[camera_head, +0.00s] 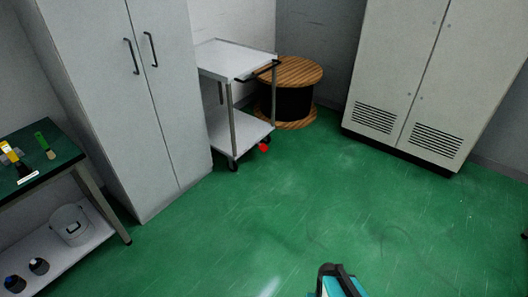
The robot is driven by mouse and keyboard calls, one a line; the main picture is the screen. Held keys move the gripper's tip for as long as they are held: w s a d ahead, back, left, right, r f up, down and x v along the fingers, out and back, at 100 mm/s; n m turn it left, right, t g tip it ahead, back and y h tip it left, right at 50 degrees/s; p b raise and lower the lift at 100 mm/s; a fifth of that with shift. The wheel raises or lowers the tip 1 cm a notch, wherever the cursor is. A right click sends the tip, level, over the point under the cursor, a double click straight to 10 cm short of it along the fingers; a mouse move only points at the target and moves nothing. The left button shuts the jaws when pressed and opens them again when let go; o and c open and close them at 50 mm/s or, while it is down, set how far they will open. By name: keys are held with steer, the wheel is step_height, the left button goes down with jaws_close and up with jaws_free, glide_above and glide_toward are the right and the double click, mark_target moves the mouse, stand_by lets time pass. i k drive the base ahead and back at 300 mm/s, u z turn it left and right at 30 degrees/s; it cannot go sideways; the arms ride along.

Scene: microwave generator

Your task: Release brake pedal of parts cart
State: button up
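The parts cart (236,59) is a light grey two-shelf trolley with a black handle (257,72) on its right side. It stands at the back, between the tall cabinet and a cable spool. A small red pedal (263,148) shows low down by the cart's right wheel, just above the green floor. Whether the pedal is pressed down or raised is too small to tell. My gripper (336,270) seems to be the black and teal part at the bottom edge, far in front of the cart and touching nothing. Its fingers cannot be made out clearly.
A tall grey cabinet (135,90) stands close on the cart's left. A wooden cable spool (293,75) is behind its right side. A vented cabinet (425,75) stands at right, a workbench (60,160) at left. The green floor between is clear.

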mark_target(263, 147)
steer(key=u, duration=0.1)
steer(key=i, duration=1)
steer(key=u, duration=0.35)
